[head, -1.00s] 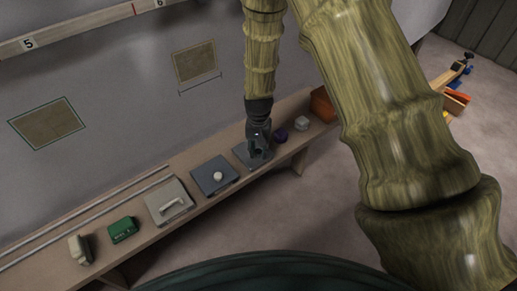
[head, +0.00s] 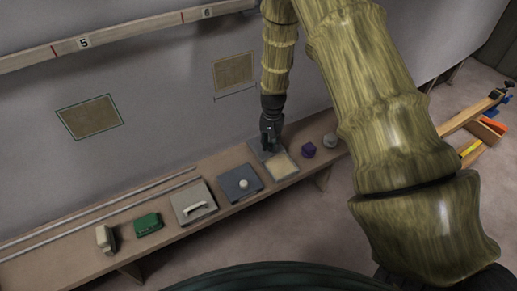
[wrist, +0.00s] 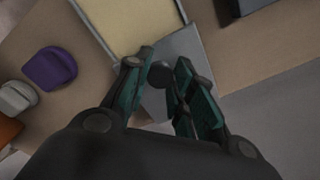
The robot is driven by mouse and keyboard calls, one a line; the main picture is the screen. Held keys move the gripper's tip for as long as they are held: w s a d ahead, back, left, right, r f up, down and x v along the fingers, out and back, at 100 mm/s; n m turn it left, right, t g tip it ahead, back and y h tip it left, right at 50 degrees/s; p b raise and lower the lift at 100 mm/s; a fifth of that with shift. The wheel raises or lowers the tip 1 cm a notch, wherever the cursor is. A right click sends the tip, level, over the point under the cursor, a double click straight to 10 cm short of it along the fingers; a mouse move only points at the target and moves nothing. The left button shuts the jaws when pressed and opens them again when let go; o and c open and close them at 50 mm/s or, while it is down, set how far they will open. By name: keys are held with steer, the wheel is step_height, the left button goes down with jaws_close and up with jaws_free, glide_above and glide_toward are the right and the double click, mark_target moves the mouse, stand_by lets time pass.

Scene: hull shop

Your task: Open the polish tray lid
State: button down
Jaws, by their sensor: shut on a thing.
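An open tray (head: 283,167) with a pale cream inside sits on the bench; its inside also shows at the top of the wrist view (wrist: 125,22). Its grey lid (wrist: 188,48) lies off the opening, on the wall side in the head view (head: 256,150). My gripper (head: 268,147) is over the lid. In the wrist view my gripper (wrist: 160,80) has its fingers on both sides of the lid's dark round knob (wrist: 160,73) and is shut on it. I cannot tell whether the lid is raised or rests on the bench.
Left along the bench are a dark grey lid with a white knob (head: 243,184), a beige lid with a handle (head: 194,203), a green box (head: 148,224) and a cream block (head: 105,238). A purple object (head: 308,150) and a grey one (head: 330,140) stand right. Rods lie along the wall.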

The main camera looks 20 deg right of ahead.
mark_target(271, 144)
steer(key=shift+w, duration=0.25)
steer(key=c, duration=1.2)
jaws_free()
steer(key=shift+r, duration=0.15)
step_height(271, 144, up, 12)
steer(key=shift+f, duration=0.15)
steer(key=shift+d, duration=0.1)
